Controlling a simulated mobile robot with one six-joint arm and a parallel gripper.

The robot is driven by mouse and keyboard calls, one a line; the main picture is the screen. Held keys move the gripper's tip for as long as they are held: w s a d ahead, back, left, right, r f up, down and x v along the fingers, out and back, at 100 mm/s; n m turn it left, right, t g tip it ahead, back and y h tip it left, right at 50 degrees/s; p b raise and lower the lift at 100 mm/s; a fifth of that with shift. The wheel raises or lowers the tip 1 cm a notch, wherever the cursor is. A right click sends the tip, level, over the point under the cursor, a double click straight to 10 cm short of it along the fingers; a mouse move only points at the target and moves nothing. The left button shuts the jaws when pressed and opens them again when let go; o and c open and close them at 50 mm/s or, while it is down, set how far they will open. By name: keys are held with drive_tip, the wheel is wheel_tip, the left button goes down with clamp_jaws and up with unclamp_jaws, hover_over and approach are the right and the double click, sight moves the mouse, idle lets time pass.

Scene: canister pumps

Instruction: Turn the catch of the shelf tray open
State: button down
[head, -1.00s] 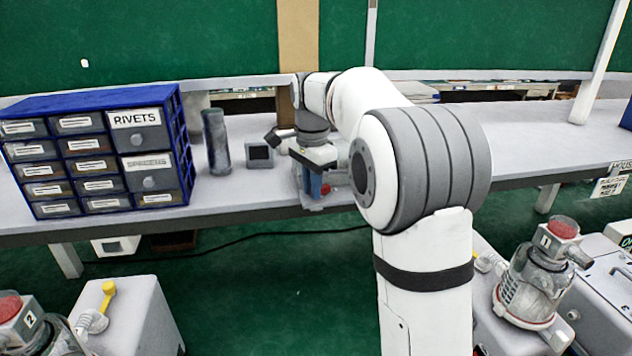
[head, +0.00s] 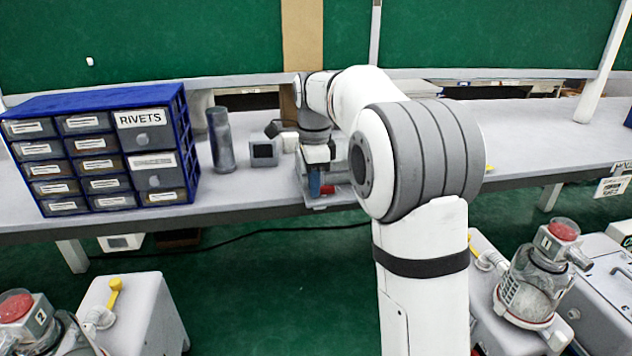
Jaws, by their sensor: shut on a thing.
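The shelf tray (head: 343,201) is a small grey holder near the front edge of the grey shelf, left of my big arm joint. A blue part (head: 314,184) and a red part (head: 328,190) show at it. My gripper (head: 315,174) points down at the tray's left part, below my dark wrist, and is shut on the catch. The catch is too small and too covered by the gripper to make out its angle. My arm hides the tray's right side.
A blue drawer cabinet (head: 184,130) labelled RIVETS, a dark cylinder (head: 221,140) and a small grey box (head: 264,152) stand left of the tray. Pump 1 (head: 540,275) stands lower right, pump 2 (head: 22,315) lower left. The shelf (head: 535,135) is clear on the right.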

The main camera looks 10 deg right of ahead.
drive_tip(key=c, duration=1.4)
unclamp_jaws()
drive_tip(key=shift+r+p, duration=0.85)
drive_tip(key=shift+r, duration=3.15)
drive_tip(key=s+d+f+n+t+b, duration=0.1)
drive_tip(key=s+f+n+b, duration=0.1)
drive_tip(key=s+f+n, duration=0.4)
drive_tip(key=s+f+n+t+b, duration=0.1)
drive_tip(key=s+f+n+b, duration=0.2)
drive_tip(key=s, duration=1.1)
drive_tip(key=s+d+f+n+t+b, duration=0.1)
drive_tip(key=s+f+n+b, duration=0.2)
drive_tip(key=s+f+n, duration=0.6)
wheel_tip(320, 180, down, 2)
drive_tip(key=shift+s+d+f, duration=0.25)
drive_tip(key=shift+s+d, duration=0.05)
drive_tip(key=shift+s, duration=0.35)
